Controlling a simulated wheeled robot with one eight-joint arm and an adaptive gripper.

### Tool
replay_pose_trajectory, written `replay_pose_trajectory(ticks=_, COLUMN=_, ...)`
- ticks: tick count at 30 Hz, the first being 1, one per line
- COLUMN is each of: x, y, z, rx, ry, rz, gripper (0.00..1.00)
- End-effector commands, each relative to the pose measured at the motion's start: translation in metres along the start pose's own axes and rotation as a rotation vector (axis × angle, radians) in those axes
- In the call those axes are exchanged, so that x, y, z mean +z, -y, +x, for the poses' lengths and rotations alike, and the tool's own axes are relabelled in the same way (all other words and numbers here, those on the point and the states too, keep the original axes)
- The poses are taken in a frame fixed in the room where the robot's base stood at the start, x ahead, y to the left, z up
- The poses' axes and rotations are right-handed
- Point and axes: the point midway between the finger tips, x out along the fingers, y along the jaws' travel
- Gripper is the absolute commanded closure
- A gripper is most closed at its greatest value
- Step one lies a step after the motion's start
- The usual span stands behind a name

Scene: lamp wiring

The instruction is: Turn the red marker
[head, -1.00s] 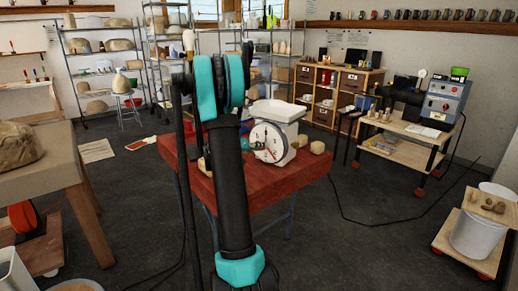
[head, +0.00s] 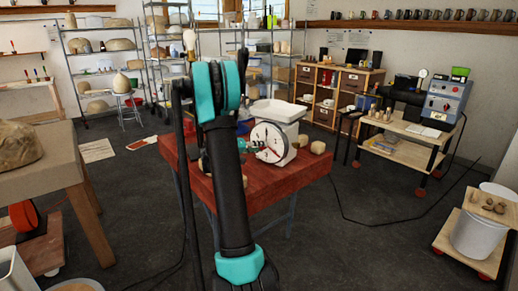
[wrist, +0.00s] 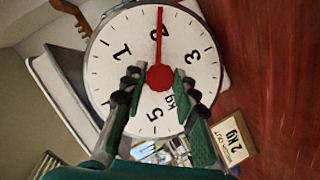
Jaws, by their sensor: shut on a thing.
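The red marker (wrist: 159,40) is a thin red needle with a round red hub on the white dial (wrist: 108,70) of a kitchen-type scale. In the wrist view it points to the top of the picture. My gripper (wrist: 158,85) has its fingers on either side of the hub and is shut on it, in front of the dial. In the head view the white scale (head: 277,111) stands on the red table, and my arm hides much of the gripper beside the dial.
A wheeled bench (head: 405,125) with a machine stands to the right. Open dark floor (head: 350,220) lies between.

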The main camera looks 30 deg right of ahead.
Motion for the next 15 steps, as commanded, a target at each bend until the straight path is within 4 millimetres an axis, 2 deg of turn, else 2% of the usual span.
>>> replay_pose_trajectory(ticks=2, x=-0.0003, y=0.0006, z=-0.0004, rx=-0.002, ry=-0.001, rz=0.0, gripper=1.0)
replay_pose_trajectory(ticks=3, x=-0.0003, y=0.0006, z=-0.0004, rx=-0.002, ry=-0.001, rz=0.0, gripper=0.69)
replay_pose_trajectory(ticks=7, x=-0.0002, y=0.0005, z=-0.0003, rx=-0.002, ry=-0.001, rz=0.001, gripper=0.53)
replay_pose_trajectory(ticks=8, x=-0.0002, y=0.0005, z=-0.0003, rx=-0.001, ry=-0.001, rz=0.001, gripper=0.51)
replay_pose_trajectory(ticks=15, x=-0.0001, y=0.0002, z=-0.0003, rx=-0.001, ry=0.0, rz=0.001, gripper=0.51)
